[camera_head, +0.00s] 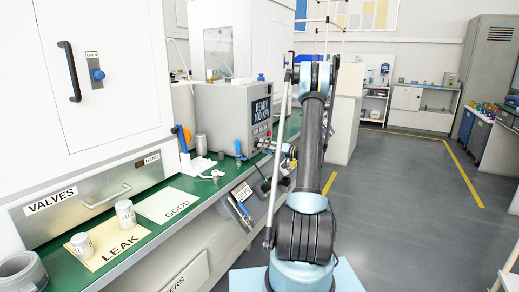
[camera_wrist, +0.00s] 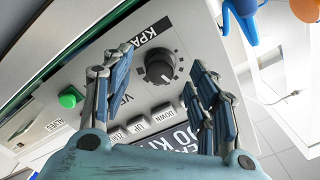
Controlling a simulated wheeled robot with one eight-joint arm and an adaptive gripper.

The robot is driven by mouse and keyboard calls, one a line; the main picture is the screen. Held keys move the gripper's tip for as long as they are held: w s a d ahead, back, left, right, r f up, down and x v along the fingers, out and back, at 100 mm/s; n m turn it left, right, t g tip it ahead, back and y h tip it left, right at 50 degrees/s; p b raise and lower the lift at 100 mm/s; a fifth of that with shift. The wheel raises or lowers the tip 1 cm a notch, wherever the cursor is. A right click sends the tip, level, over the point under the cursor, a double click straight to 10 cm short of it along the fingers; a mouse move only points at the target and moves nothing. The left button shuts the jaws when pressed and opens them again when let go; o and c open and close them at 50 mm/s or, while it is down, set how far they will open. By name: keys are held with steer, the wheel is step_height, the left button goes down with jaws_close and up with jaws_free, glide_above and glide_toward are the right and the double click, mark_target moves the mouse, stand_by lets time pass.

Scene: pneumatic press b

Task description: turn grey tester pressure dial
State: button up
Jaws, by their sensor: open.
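The grey tester (camera_head: 225,112) stands on the green bench in the head view, with a dark screen (camera_head: 261,108) reading "READY 100 KPA". In the wrist view its front panel is upside down.
A green button (camera_wrist: 70,97) and UP and DOWN buttons (camera_wrist: 137,125) are on the panel near my fingers. A blue-handled part (camera_wrist: 241,20) is close by. White cylinders (camera_head: 125,213) stand on the LEAK sheet (camera_head: 110,252), beside the GOOD sheet (camera_head: 168,204). The floor at right is clear.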

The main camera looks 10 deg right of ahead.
steer(key=shift+x, duration=1.85)
steer(key=c, duration=1.1)
